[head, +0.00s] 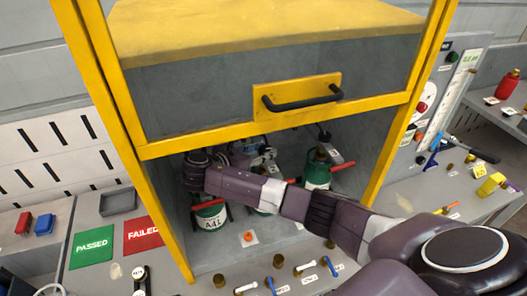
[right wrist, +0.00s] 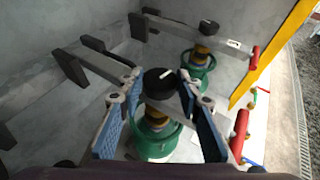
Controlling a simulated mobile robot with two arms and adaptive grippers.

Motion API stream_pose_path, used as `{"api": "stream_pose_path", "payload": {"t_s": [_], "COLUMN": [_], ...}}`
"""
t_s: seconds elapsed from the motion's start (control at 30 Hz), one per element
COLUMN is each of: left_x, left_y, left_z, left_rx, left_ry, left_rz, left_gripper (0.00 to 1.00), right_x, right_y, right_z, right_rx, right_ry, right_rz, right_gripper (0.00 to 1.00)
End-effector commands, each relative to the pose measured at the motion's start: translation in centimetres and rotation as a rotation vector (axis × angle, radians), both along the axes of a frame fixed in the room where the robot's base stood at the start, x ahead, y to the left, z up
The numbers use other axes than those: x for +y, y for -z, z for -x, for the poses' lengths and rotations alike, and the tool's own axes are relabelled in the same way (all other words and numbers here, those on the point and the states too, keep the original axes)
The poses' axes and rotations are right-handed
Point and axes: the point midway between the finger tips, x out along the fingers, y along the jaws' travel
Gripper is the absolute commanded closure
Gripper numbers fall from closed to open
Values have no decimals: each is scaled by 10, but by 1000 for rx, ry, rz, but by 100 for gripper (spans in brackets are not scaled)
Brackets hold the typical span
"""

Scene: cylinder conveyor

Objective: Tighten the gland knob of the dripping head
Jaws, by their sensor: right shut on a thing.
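A green cylinder labelled like "A4" (head: 211,222) stands at the left inside the yellow-framed cabinet. In the right wrist view, this green cylinder (right wrist: 158,145) has a brass-coloured neck and a black gland knob (right wrist: 160,80) with a white mark. My right gripper (right wrist: 157,98) is shut on this knob, with its blue-padded fingers on either side. In the head view my right gripper (head: 200,172) hides the cylinder's top. Another green cylinder (head: 317,172) stands to the right; its black knob (right wrist: 208,27) shows in the right wrist view. I cannot see a drip. My left gripper is not in view.
The raised yellow sash with a black handle (head: 302,98) hangs above my right arm. Yellow posts flank the opening. Red valve handles (right wrist: 240,132) stick out beside the cylinders. Green PASSED (head: 93,247) and red FAILED (head: 142,235) mats lie left of the cabinet. Small fittings line the front.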

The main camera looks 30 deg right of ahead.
Motion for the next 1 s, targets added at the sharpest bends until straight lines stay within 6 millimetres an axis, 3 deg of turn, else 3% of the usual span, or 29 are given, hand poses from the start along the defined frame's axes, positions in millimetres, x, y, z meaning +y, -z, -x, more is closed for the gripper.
{"api": "stream_pose_path", "payload": {"t_s": [0.3,0.87,0.9,1.0], "left_x": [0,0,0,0], "left_y": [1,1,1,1], "left_z": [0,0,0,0], "left_rx": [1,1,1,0], "left_ry": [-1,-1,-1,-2], "left_rz": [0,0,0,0], "left_gripper": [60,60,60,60], "right_x": [0,-2,-2,-1], "right_y": [-2,-2,-2,-2], "right_z": [-3,-3,-3,-3], "right_rx": [-4,-6,-6,-5], "right_ry": [115,140,140,139], "right_rz": [2,4,4,3], "right_gripper": [92,92,65,54]}}
